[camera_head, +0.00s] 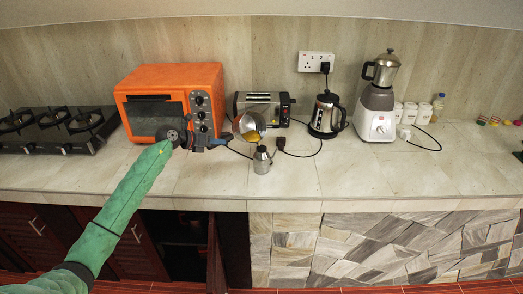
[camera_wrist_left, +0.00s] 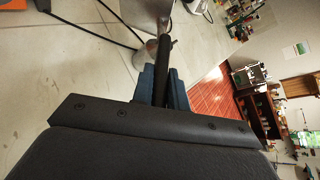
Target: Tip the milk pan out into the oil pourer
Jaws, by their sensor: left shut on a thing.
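The milk pan (camera_head: 241,119) is a small metal pan held up over the counter, tilted to the right, with yellow-orange liquid showing at its mouth. My left gripper (camera_head: 222,142) is shut on the pan's dark handle. In the left wrist view the blue fingers (camera_wrist_left: 165,85) close around the handle, and part of the grey pan (camera_wrist_left: 150,12) shows at the top. The oil pourer (camera_head: 262,161), a small silver vessel, stands upright on the counter just below and right of the pan. Whether liquid is falling into it is too small to tell. My right gripper is out of view.
An orange toaster oven (camera_head: 155,78) stands behind my left arm. A toaster (camera_head: 262,101) is behind the pan. A kettle (camera_head: 325,117) and a blender (camera_head: 378,105) stand to the right, with cords on the counter (camera_head: 350,180). The front counter is mostly clear.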

